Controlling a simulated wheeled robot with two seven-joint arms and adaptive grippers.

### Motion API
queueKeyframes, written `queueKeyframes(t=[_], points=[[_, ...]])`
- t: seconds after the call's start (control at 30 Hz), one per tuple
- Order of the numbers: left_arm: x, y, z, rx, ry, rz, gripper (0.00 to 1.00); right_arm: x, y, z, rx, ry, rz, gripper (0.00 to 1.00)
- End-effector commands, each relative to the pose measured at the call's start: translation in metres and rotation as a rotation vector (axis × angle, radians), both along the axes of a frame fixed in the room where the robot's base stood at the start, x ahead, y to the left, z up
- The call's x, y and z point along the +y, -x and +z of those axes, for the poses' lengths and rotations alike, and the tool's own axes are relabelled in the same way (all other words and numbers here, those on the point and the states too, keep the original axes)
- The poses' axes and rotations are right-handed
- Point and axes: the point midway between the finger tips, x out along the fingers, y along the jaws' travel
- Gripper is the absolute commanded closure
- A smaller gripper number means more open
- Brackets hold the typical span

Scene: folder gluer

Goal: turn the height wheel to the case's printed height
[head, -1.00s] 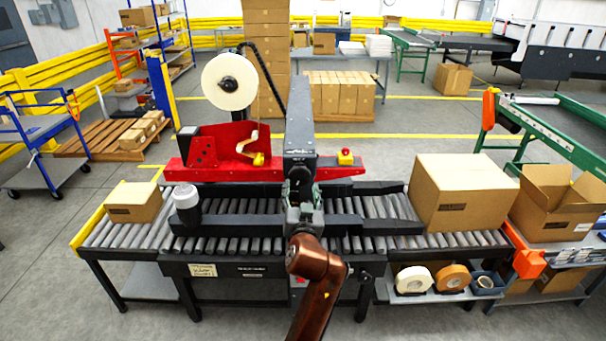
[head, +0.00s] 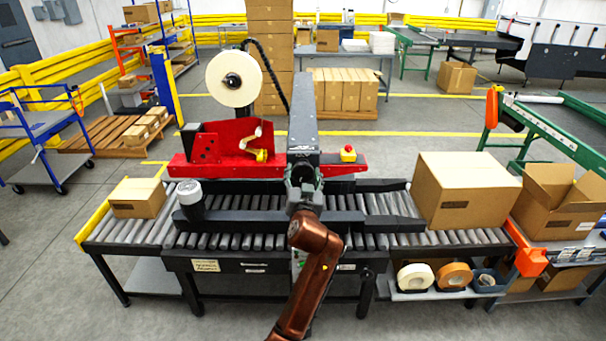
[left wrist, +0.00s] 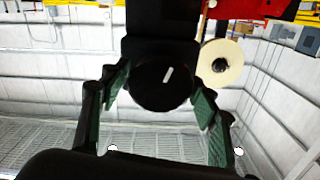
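The case sealer (head: 303,110) stands over the roller conveyor, with a dark column in its middle. The height wheel (left wrist: 162,86) is a round black knob with a white mark in the left wrist view. My left gripper (head: 305,188) is at the column's front, hiding most of the wheel in the head view. Its green-padded fingers (left wrist: 161,90) stand apart, one on each side of the wheel; firm contact is not visible. A small closed case (head: 138,198) sits on the left rollers and a larger one (head: 465,190) on the right. Their print is too small to read. My right gripper is out of view.
A white tape roll (head: 234,78) stands above the red tape head (head: 225,142). A grey-topped cylinder (head: 189,196) is left of my gripper. An open carton (head: 562,200) stands at the right. Tape rolls (head: 453,275) lie on a low shelf.

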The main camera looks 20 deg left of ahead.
Motion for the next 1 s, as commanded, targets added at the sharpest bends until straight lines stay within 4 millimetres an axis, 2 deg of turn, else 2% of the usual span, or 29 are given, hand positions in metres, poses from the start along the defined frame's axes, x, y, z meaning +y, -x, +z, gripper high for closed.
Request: queueKeyframes(t=[0.17,0.4,0.67,1.0], points=[[0.000,0.000,0.000,0.001,0.000,0.000,0.58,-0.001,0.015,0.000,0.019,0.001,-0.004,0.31],[0.000,0.000,-0.001,0.001,0.000,0.000,0.74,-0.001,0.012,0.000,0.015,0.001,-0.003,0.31],[0.000,0.000,0.000,0.010,-0.029,0.000,0.74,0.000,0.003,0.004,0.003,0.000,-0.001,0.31],[0.001,0.000,0.003,0.069,-0.228,0.001,0.74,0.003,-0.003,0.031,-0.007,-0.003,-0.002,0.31]])
